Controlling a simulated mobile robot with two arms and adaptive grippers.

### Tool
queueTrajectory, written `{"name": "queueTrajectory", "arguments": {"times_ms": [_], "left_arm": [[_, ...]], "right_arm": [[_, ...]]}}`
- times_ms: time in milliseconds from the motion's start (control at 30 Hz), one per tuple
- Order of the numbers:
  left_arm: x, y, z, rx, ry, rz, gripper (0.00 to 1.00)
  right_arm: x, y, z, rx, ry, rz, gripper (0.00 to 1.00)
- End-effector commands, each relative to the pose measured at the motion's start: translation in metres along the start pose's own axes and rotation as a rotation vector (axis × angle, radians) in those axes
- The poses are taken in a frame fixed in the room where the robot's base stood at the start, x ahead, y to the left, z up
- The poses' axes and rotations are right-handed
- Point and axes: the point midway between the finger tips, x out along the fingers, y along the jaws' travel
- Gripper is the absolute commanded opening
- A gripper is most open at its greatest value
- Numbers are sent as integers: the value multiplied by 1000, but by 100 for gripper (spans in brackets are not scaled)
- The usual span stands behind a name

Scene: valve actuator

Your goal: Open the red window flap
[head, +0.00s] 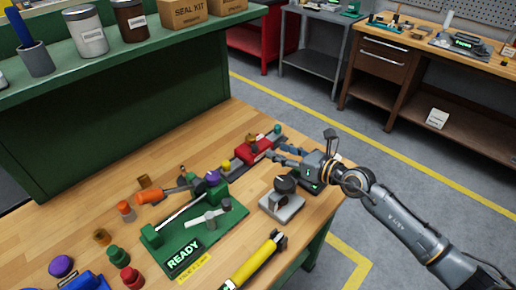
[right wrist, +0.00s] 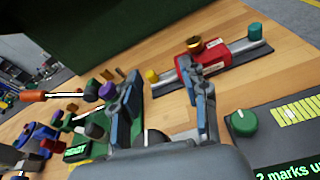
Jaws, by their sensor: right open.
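A red block-shaped body (head: 252,151) sits on a grey rail near the table's far right edge. It carries a brass-coloured knob, and in the right wrist view the red body (right wrist: 214,56) lies beyond my fingers. I cannot make out a separate window flap or tell its position. My right gripper (head: 281,152) reaches in from the right, just beside the red body. In the right wrist view my right gripper (right wrist: 163,75) is open and empty, its right finger overlapping part of the red body. I cannot tell if they touch. My left gripper is not in view.
The rail has a yellow knob (right wrist: 152,76) and a teal cap (right wrist: 254,31) at its ends. A grey device with a dark top (head: 283,200), a green READY fixture (head: 220,228) and a screwdriver (head: 150,197) lie nearby. A green shelf (head: 135,58) stands behind.

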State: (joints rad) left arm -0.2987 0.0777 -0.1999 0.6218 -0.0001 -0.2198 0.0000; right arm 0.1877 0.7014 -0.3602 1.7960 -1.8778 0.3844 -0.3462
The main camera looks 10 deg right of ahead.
Motion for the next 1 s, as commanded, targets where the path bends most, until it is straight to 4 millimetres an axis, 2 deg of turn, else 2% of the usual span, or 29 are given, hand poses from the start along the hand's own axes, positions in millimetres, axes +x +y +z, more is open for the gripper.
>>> {"name": "queueTrajectory", "arguments": {"times_ms": [33, 100, 267, 367, 800, 1000], "left_arm": [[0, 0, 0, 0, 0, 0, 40], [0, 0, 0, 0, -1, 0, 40], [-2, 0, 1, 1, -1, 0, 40], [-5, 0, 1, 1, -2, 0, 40], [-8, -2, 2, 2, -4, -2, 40], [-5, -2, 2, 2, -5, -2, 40]], "right_arm": [[0, -13, -8, -75, 64, -18, 45], [-2, -26, -17, -142, 129, -37, 45], [3, -37, -24, -193, 181, -53, 45], [16, -37, -26, -190, 179, -52, 45], [100, -42, -42, -189, 178, -51, 45], [123, -44, -46, -190, 178, -52, 45]]}}
